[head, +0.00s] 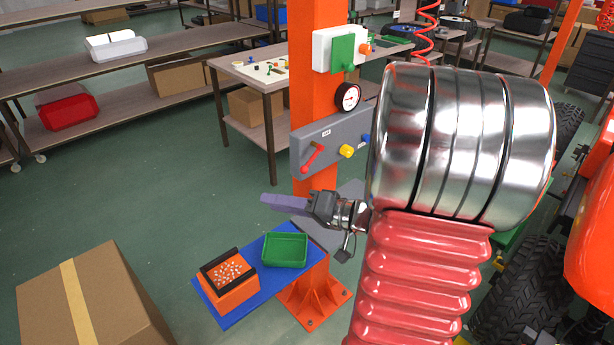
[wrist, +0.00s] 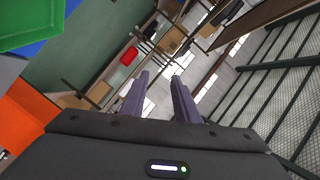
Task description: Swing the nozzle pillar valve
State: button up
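The orange pillar (head: 317,90) carries a grey panel (head: 330,140) with a red lever valve handle (head: 312,157) at its left end, slanting down to the left. My gripper (head: 265,202) is below the red handle, apart from it, with its purple fingers pointing left in the head view. In the wrist view my gripper (wrist: 160,78) has its two fingers apart with nothing between them. The handle does not show in the wrist view.
A yellow knob (head: 347,151), a gauge (head: 347,97) and a white box with a green plate (head: 343,52) are on the pillar. Below are a green tray (head: 285,250) and an orange bin (head: 230,275) on a blue shelf (head: 270,285). A cardboard box (head: 95,300) stands left.

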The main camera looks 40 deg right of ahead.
aim_at(307, 170)
jog(key=s+d+f+m+t+h, duration=0.1)
jog(key=d+h, duration=0.2)
jog(key=d, duration=0.4)
jog(key=s+d+f+m+t+h, duration=0.1)
jog(key=d+m+t+h, duration=0.1)
jog(key=d, duration=0.5)
jog(key=shift+s+d+m+t+h, duration=0.15)
jog(key=shift+s+m+t+h, duration=0.2)
jog(key=shift+h, duration=0.45)
jog(key=shift+w+r, duration=0.1)
jog(key=shift+w, duration=0.05)
jog(key=w, duration=0.7)
jog(key=shift+w, duration=0.3)
jog(key=c, duration=0.6)
jog(key=shift+a+r+m, duration=0.35)
jog(key=shift+r+m, duration=0.15)
jog(key=shift+m, duration=0.3)
jog(key=shift+a+r+m, duration=0.3)
jog(key=shift+r+m, duration=0.15)
jog(key=shift+m, duration=0.3)
jog(key=shift+a+r+m, duration=0.1)
jog(key=shift+r+m, duration=0.65)
jog(key=shift+m, duration=0.45)
jog(key=shift+a+r+m, duration=0.1)
jog(key=shift+r+m, duration=0.65)
jog(key=shift+m, duration=0.45)
